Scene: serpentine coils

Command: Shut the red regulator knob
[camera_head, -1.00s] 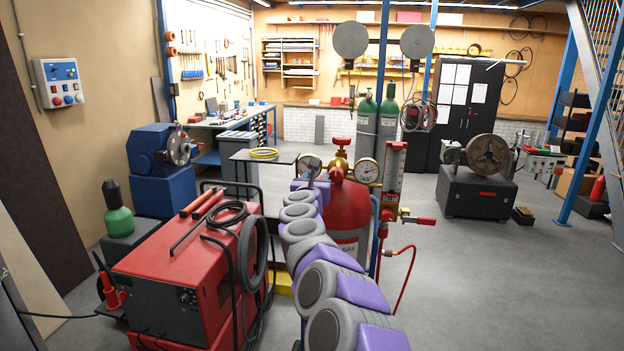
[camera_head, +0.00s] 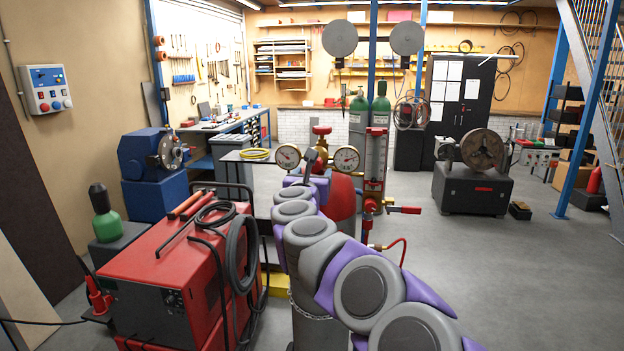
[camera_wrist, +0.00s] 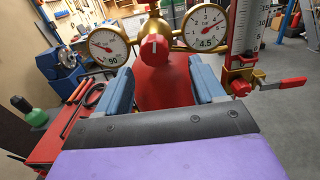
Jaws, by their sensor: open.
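The red regulator knob (camera_wrist: 154,48) faces me in the wrist view, on a brass regulator between two round gauges. The left gauge (camera_wrist: 107,45) and right gauge (camera_wrist: 205,27) also show in the head view, on both sides of my gripper (camera_head: 312,160), which covers the knob there. My gripper (camera_wrist: 161,66) is open, with one blue finger on each side of the knob's line. The knob appears just beyond the fingertips, and I see no contact. The red gas cylinder (camera_wrist: 163,85) stands below the regulator, partly hidden by my arm in the head view.
A flowmeter tube (camera_head: 376,160) with a red-handled valve (camera_head: 404,210) and red hose stands close on the right. A red welding machine (camera_head: 170,270) with coiled black cable is at the left. Open floor (camera_head: 500,280) lies to the right.

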